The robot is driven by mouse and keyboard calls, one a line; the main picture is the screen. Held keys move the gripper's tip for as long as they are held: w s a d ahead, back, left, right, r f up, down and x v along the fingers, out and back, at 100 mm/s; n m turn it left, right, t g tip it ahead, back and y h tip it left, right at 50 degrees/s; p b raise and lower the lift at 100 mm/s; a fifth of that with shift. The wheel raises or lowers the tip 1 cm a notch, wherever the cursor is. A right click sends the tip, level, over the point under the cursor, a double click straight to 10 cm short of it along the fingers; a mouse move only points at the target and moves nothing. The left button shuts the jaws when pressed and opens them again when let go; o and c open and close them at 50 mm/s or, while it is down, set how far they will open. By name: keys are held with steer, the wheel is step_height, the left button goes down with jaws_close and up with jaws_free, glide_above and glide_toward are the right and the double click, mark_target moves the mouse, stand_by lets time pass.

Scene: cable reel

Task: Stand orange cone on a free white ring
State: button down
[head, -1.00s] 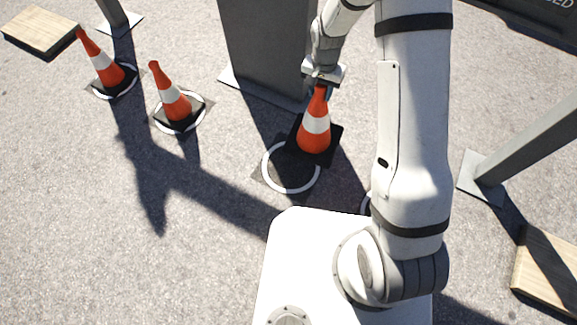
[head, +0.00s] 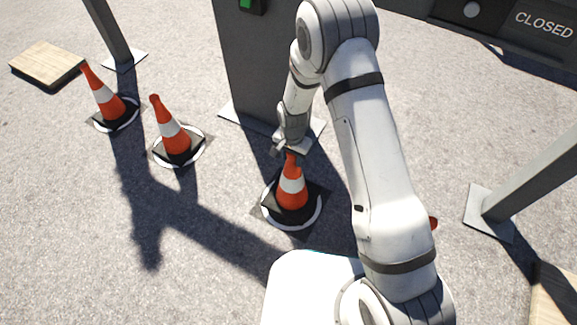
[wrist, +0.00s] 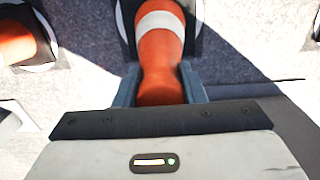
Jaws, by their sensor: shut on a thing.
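An orange cone (head: 292,190) with a white band and a black base is upright over a white ring (head: 313,220) in the middle of the head view. The ring shows around the base; whether the base touches the ground is not clear. My gripper (head: 291,153) is shut on the cone's tip from above. In the wrist view the cone (wrist: 160,50) sits between the two fingers of my gripper (wrist: 160,88). Two other orange cones, a far left one (head: 105,97) and a nearer one (head: 171,130), stand on white rings at the left.
A grey cabinet (head: 250,70) stands right behind the held cone. Grey posts stand at the left (head: 107,30) and right (head: 530,175). A bit of orange (head: 433,223) shows behind my arm. A wooden board (head: 46,64) lies at the far left. Open asphalt lies at the front left.

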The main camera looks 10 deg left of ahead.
mark_target(292, 177)
steer(key=shift+f+b, duration=0.6)
steer(key=shift+f, duration=1.15)
steer(key=c, duration=0.9)
jaws_free()
